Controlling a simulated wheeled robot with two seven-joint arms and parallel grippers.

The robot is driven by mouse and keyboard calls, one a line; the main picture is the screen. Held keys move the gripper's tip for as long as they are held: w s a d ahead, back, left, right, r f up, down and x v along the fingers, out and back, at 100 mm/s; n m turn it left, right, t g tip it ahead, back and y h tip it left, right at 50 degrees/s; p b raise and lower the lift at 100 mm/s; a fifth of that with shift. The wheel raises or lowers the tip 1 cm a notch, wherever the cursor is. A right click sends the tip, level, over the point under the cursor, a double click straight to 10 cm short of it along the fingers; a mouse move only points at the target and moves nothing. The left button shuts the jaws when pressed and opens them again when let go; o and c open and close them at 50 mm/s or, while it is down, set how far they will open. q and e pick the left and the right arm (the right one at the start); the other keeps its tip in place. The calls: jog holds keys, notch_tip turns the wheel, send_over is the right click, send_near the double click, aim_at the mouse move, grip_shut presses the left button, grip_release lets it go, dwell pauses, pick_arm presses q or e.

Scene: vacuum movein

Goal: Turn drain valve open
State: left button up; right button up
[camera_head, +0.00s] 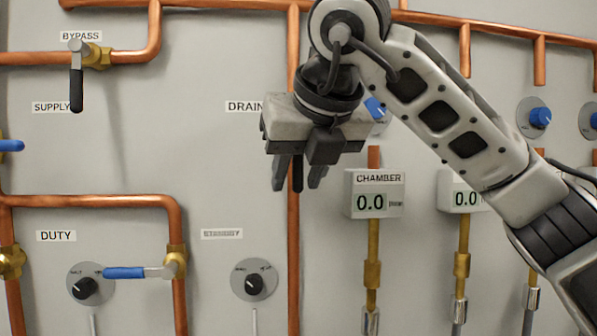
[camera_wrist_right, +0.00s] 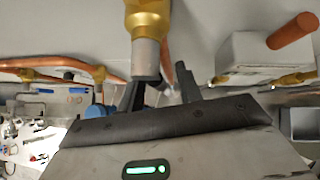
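The DRAIN label (camera_head: 243,106) is on the grey panel in the head view, left of my right gripper (camera_head: 299,176). The gripper points down in front of a vertical copper pipe and hides the valve body there. A dark handle tip (camera_head: 297,178) shows between its two parted fingers. In the right wrist view, a brass valve body (camera_wrist_right: 148,20) with a grey handle shank (camera_wrist_right: 146,56) hangs just beyond the open right gripper (camera_wrist_right: 160,92). The handle's dark lower part is by the left finger; I cannot tell if they touch. My left gripper is not in view.
The bypass valve (camera_head: 77,75) has a black handle hanging down. A blue handle (camera_head: 124,273) lies level near the DUTY label (camera_head: 57,236). Black knobs sit below. The CHAMBER readout (camera_head: 376,202) is just right of my gripper. Copper pipes line the panel.

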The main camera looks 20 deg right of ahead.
jog(key=v, duration=1.6)
